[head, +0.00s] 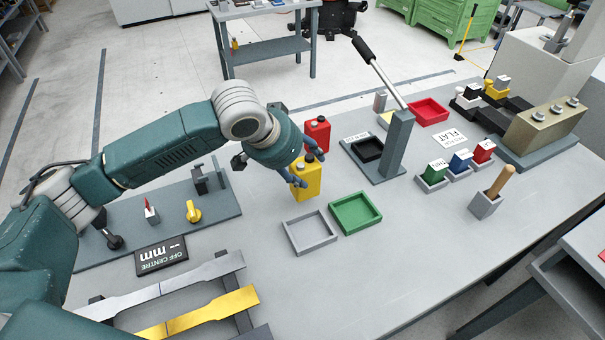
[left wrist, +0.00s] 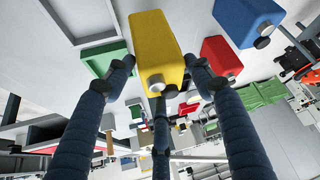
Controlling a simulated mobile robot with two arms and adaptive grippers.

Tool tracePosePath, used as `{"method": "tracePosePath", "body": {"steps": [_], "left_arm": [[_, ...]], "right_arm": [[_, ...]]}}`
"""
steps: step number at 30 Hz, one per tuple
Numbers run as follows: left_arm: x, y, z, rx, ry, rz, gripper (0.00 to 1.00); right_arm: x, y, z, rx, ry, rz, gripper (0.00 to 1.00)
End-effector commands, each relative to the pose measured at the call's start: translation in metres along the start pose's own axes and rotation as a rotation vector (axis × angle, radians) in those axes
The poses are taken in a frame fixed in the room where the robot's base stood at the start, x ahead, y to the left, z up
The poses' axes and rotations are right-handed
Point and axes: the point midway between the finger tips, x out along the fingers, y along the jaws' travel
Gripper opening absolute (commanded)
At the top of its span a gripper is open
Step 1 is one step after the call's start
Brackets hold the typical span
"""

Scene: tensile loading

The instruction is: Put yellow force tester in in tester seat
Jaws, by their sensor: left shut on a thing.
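The yellow force tester (head: 306,180) is a yellow block with a dark knob on top, near the middle of the table. My left gripper (head: 308,168) is shut on it from above. In the left wrist view the yellow tester (left wrist: 155,45) sits between the fingers of the gripper (left wrist: 160,75). I cannot tell if its base touches the table. A black square seat (head: 368,149) lies on a grey base beside a lever post, right of the tester; it looks empty, and I take it as the tester seat. My right gripper is not in view.
A red block (head: 317,134) stands close behind the tester; a blue one (left wrist: 245,20) shows in the wrist view. Empty grey (head: 310,249) and green (head: 355,229) trays lie in front. The grey post (head: 397,145) with its slanted lever rises beside the seat.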

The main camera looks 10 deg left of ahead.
Motion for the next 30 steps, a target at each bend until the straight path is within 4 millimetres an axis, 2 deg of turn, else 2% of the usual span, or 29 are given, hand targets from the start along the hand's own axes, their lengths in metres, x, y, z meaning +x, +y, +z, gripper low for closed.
{"method": "tracePosePath", "body": {"steps": [8, 19, 20, 21, 23, 30], "left_arm": [[0.031, -0.001, 0.020, 0.000, -0.001, 0.000, 0.00], [0.035, -0.001, 0.022, 0.000, 0.000, 0.000, 0.00], [0.036, -0.001, 0.023, 0.000, -0.002, -0.001, 0.55], [0.036, -0.001, 0.023, 0.000, -0.002, -0.001, 0.63], [0.036, -0.001, 0.023, 0.000, -0.002, -0.001, 0.73], [0.035, -0.001, 0.023, 0.000, -0.002, 0.000, 0.73]], "right_arm": [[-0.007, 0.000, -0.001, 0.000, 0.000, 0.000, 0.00], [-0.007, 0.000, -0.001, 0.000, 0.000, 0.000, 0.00], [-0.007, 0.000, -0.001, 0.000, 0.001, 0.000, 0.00], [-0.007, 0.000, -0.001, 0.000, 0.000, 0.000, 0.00], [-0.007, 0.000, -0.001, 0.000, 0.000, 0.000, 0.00], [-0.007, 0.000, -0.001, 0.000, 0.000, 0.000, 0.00]]}}
